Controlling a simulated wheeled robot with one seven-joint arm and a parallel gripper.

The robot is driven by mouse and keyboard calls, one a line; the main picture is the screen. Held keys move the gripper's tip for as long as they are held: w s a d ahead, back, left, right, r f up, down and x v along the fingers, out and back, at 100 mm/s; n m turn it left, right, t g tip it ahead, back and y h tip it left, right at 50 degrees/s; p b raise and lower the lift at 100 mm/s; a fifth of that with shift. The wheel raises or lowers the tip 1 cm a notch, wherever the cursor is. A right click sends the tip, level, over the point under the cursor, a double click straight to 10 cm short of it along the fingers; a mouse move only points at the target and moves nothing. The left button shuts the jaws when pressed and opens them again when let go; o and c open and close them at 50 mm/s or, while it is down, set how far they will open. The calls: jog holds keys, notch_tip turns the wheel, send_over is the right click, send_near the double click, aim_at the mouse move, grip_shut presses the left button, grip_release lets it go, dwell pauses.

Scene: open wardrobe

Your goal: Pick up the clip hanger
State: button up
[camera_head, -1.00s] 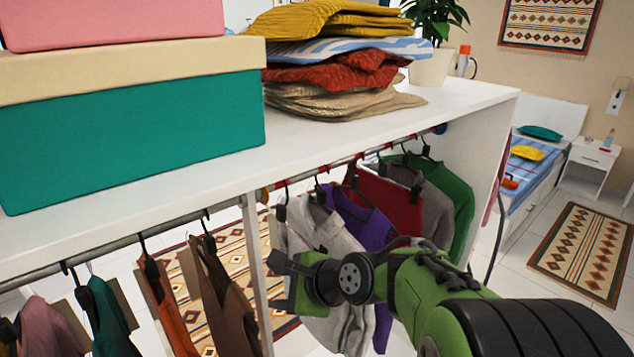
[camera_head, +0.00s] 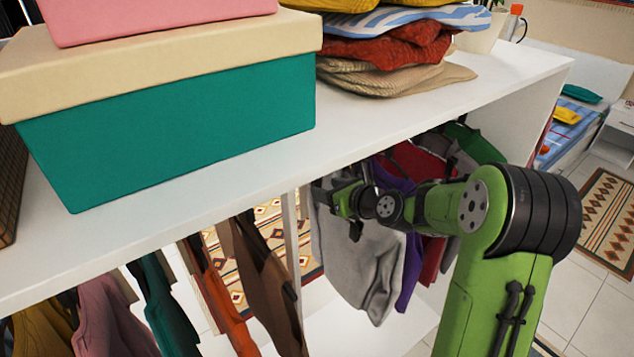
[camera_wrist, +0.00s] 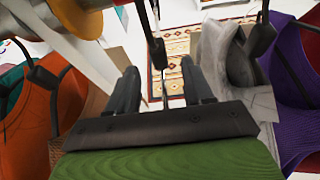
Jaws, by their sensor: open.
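A black hanger (camera_wrist: 155,45), seen nearly edge-on, hangs bare in the wrist view and appears to be the clip hanger. My gripper (camera_wrist: 160,72) is open, with one finger on either side of the hanger's lower part; I cannot tell whether either touches it. In the head view my gripper (camera_head: 328,195) is under the shelf edge, in front of the grey shirt (camera_head: 355,265). The hanger is not clearly distinguishable there, behind the gripper and shelf.
The white shelf (camera_head: 420,120) overhangs the clothes and carries a green box (camera_head: 180,130) and folded clothes (camera_head: 390,45). A white upright panel (camera_head: 291,235) stands left of my gripper. An orange garment (camera_wrist: 60,100) and a purple garment (camera_wrist: 293,130) flank the hanger.

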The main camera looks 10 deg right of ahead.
aim_at(320, 185)
jog(key=x, duration=0.4)
jog(key=shift+w+p, duration=0.15)
jog(key=shift+p, duration=0.25)
jog(key=shift+s+r, duration=0.1)
jog(key=shift+s, duration=0.1)
jog(key=shift+c, duration=1)
grip_shut()
